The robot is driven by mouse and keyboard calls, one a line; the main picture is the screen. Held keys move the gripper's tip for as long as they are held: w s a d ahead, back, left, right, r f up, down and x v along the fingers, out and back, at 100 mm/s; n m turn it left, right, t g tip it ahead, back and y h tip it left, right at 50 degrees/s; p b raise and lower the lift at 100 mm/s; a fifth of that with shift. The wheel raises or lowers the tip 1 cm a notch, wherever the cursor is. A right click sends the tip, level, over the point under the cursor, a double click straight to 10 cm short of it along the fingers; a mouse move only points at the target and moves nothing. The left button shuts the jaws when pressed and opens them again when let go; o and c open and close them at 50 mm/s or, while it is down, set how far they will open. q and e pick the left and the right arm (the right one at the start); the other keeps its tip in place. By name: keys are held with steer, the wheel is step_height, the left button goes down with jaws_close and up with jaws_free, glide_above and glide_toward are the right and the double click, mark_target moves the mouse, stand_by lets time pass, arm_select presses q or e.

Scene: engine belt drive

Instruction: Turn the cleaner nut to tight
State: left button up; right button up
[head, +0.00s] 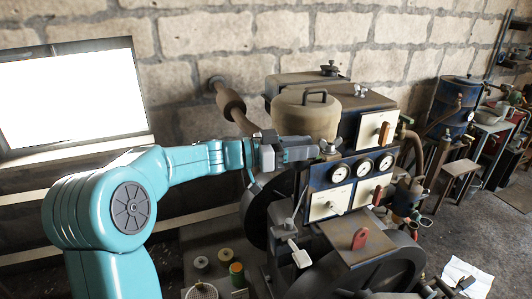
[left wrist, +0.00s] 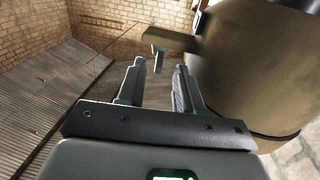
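The tan air cleaner (head: 306,118), a round drum with a handle on its lid, stands on top of the engine. Its curved side fills the right of the left wrist view (left wrist: 262,70). A small tan nut or lever (head: 329,147) shows at the drum's lower front. In the left wrist view a tan arm with a short down-turned end (left wrist: 170,40) juts from the drum, just beyond the fingertips. My left gripper (head: 312,153) reaches in from the left, close in front of the drum. Its fingers (left wrist: 159,72) are apart with nothing between them. My right gripper is not in view.
A blue gauge panel (head: 340,174) with dials and switch plates sits right of and below the left gripper. A red lever (head: 360,239) and a dark wheel (head: 375,275) are lower. A rusty pipe (head: 232,105) stands behind.

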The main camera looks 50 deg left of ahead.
arm_select(q)
steer(key=b+v, duration=0.2)
steer(key=v, duration=1)
steer(key=shift+s, duration=0.2)
